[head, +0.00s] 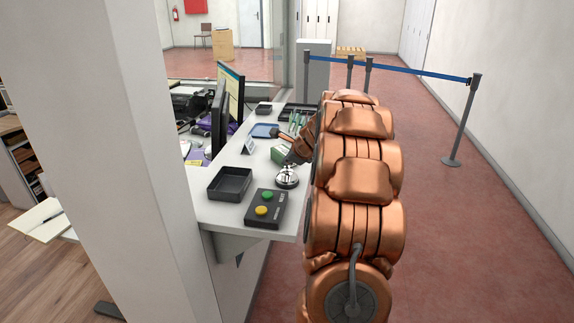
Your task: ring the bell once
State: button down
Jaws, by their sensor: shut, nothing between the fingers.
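The silver call bell (287,177) stands on the white counter, behind the dark button box. My arm reaches along the right side of the counter and bends left over it. My gripper (289,164) is small and dark in this view, just above the bell's top. It appears shut and empty. Whether its fingertips touch the bell cannot be told from here.
A black tray (230,184) and a button box (264,208) with green and yellow buttons stand at the counter's near end. A small sign (248,146), a blue tray (264,130) and monitors (220,120) lie beyond. A belt barrier (465,120) stands right.

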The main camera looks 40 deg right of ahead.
aim_at(287, 168)
jog(key=shift+r, duration=0.1)
notch_tip(287, 168, up, 6)
jog(key=p, duration=0.6)
jog(key=shift+p, duration=0.4)
dwell(0.6)
jog(key=s+a+r+n+g+y, duration=0.15)
jog(key=s+a+n, duration=0.4)
jog(key=a, duration=1.15)
jog(key=s+a+n+g+y, duration=0.3)
jog(key=a+n, duration=0.6)
jog(key=a, duration=0.8)
jog(key=s+a+n+g, duration=0.3)
jog(key=s+a+n, duration=0.5)
jog(key=s, duration=0.4)
jog(key=s+f+n+g+h, duration=0.1)
jog(key=s+n, duration=0.2)
jog(key=s, duration=0.5)
jog(key=s+a+f+n+g+h, duration=0.1)
jog(key=s+n, duration=0.3)
jog(key=s, duration=0.5)
jog(key=shift+s+a+f+g, duration=0.3)
jog(key=shift+f+g, duration=0.05)
jog(key=shift+g, duration=0.3)
